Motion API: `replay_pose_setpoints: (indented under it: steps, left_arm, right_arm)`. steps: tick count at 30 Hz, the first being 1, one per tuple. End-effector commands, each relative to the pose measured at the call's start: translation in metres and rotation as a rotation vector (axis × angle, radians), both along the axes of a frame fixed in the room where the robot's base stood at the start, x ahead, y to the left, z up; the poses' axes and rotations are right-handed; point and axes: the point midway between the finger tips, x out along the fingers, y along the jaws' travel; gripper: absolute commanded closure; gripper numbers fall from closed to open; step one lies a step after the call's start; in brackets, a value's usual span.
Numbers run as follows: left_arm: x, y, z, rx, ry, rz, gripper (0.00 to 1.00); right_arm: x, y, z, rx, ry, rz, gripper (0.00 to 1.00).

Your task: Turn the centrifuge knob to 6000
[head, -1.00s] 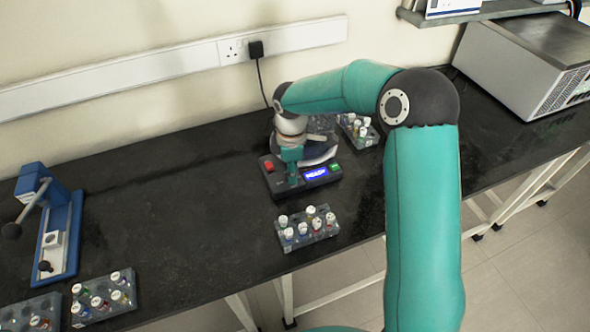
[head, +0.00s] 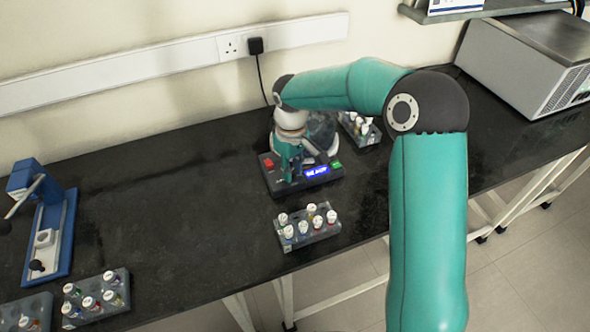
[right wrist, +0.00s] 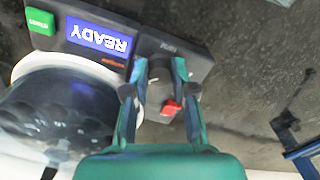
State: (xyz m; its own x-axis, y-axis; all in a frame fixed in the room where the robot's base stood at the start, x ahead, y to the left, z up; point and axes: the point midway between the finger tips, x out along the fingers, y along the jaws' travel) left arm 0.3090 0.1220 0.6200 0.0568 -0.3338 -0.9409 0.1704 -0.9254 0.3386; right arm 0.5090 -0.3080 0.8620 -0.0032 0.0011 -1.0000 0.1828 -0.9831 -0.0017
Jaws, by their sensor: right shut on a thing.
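The centrifuge (head: 320,183) stands on the black bench, with a red button, a lit blue display (head: 317,172) and a green button on its front panel. My right gripper (head: 288,178) points down at the panel, between the red button and the display, and hides the knob in the head view. In the right wrist view the display (right wrist: 99,38) reads READY, upside down. There my right gripper (right wrist: 159,72) has its fingers on both sides of the dark knob (right wrist: 158,80), shut on it. The knob's setting cannot be read. My left gripper is not in view.
A vial rack (head: 308,236) stands just in front of the centrifuge, another (head: 358,128) behind it to the right. A blue press-like device (head: 62,235) and more vial racks are at the left. The bench between is clear. A large grey appliance (head: 535,60) stands far right.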

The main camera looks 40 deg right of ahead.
Motion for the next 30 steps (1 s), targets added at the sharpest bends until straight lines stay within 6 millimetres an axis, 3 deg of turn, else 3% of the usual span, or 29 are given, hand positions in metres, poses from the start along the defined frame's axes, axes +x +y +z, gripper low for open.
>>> replay_pose_setpoints:
  steps: [18, 30]
  left_arm:
    - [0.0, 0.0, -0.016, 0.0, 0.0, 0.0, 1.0]
    - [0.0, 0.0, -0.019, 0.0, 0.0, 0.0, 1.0]
  right_arm:
    - [0.004, 0.0, 0.002, 0.005, -0.016, -0.541, 1.0]
    - [0.004, -0.002, 0.004, 0.003, -0.018, -0.69, 1.0]
